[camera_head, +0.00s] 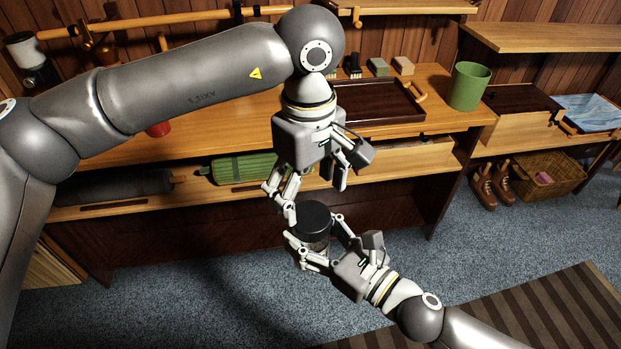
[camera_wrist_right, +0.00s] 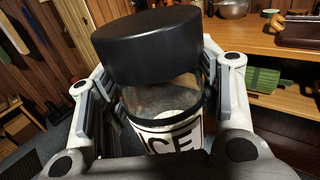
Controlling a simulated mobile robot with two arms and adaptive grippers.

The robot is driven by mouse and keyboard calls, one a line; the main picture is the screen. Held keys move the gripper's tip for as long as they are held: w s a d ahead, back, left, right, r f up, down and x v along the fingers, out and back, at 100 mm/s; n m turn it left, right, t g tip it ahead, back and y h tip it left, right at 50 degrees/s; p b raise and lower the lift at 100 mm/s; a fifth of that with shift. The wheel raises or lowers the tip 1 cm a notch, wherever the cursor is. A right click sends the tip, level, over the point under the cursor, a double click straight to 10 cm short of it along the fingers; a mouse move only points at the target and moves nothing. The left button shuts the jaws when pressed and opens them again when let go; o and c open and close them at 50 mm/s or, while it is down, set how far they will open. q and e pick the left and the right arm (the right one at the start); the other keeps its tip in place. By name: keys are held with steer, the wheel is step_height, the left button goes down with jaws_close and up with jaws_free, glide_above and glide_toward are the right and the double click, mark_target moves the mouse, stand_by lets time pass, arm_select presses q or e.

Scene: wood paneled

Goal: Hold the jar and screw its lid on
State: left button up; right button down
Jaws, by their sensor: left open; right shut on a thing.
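The jar (camera_wrist_right: 165,108) is clear with a white label reading "ICE", and it is roughly upright in the right wrist view. A black lid (camera_wrist_right: 148,45) sits on its top; I cannot tell how tightly it is seated. My right gripper (camera_head: 322,246) is shut around the jar's sides and holds it in the air in front of the bench. The lid also shows in the head view (camera_head: 311,217). My left gripper (camera_head: 314,202) is open above the lid, pointing down. One left finger is close to the lid's left edge; contact is unclear.
The wooden bench (camera_head: 215,135) stands behind the grippers, with a dark tray (camera_head: 375,103) and a green cup (camera_head: 468,86) on it. A green rolled item (camera_head: 245,167) lies on the shelf below. Blue carpet and a striped rug (camera_head: 530,310) lie in front.

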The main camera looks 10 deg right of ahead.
arm_select(q)
steer(key=n, duration=0.4)
steer(key=shift+r+n, duration=0.1)
steer(key=shift+n, duration=0.2)
steer(key=n, duration=0.4)
steer(key=shift+r, duration=0.1)
steer(key=n, duration=0.4)
steer(key=shift+r+n, duration=0.1)
steer(key=shift+n, duration=0.3)
steer(key=n, duration=0.4)
steer(key=shift+r, duration=0.1)
steer(key=n, duration=0.4)
steer(key=shift+d+r+n, duration=0.1)
steer(key=shift+r+n, duration=0.05)
steer(key=shift+n, duration=0.25)
steer(key=n, duration=0.4)
steer(key=shift+r, duration=0.1)
steer(key=n, duration=0.4)
steer(key=shift+n, duration=0.3)
steer(key=n, duration=0.3)
steer(key=shift+r, duration=0.15)
